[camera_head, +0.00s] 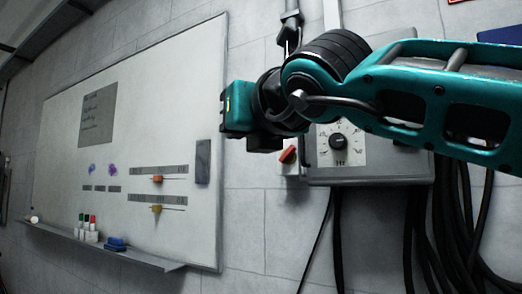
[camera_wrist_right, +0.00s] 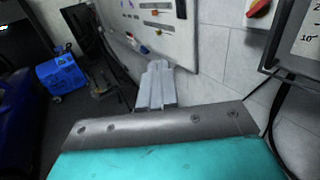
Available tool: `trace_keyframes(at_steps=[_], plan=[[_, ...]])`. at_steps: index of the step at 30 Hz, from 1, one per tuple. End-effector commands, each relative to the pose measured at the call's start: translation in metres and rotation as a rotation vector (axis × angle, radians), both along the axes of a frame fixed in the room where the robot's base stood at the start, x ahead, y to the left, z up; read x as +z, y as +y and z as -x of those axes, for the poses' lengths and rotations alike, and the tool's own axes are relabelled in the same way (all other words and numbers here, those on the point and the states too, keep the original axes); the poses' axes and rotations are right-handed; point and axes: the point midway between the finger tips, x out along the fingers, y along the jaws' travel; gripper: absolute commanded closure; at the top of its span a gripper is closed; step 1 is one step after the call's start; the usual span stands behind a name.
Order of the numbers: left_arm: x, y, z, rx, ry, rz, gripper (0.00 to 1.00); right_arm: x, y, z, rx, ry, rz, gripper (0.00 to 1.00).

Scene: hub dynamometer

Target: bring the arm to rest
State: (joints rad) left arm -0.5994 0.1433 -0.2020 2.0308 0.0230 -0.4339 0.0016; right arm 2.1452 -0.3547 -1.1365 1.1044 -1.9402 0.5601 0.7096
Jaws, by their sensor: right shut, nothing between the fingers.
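My right arm (camera_head: 430,95) is teal and comes in from the right edge of the head view. It reaches across in front of a grey wall box, and its wrist end (camera_head: 237,108) is before the right edge of the whiteboard. In the wrist view my right gripper (camera_wrist_right: 157,70) is shut, with its grey fingers together and nothing between them. The fingers point towards the lower part of the whiteboard and look apart from it. The fingers are not clear in the head view. My left gripper is in neither view.
A grey box with a dial (camera_head: 338,142) and a red switch (camera_head: 288,155) are on the wall behind the arm. Black cables (camera_head: 425,235) hang below. The whiteboard (camera_head: 60,140) has a tray (camera_head: 130,255) with markers.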

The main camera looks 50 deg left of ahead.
Motion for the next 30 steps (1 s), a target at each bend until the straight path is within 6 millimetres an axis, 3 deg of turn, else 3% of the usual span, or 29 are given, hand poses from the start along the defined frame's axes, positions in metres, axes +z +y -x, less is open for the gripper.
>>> trace_keyframes(at_steps=[6,16,23,30], plan=[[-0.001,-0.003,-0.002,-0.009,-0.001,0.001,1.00,0.000,-0.001,0.010,-0.001,0.000,0.001,1.00],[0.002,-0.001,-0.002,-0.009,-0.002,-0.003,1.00,-0.006,-0.005,0.002,0.049,0.094,-0.026,1.00],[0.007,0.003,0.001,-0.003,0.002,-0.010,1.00,-0.029,-0.031,-0.029,0.249,0.480,-0.192,1.00],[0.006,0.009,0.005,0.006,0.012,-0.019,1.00,-0.054,-0.082,-0.083,0.406,0.896,-0.481,1.00]])
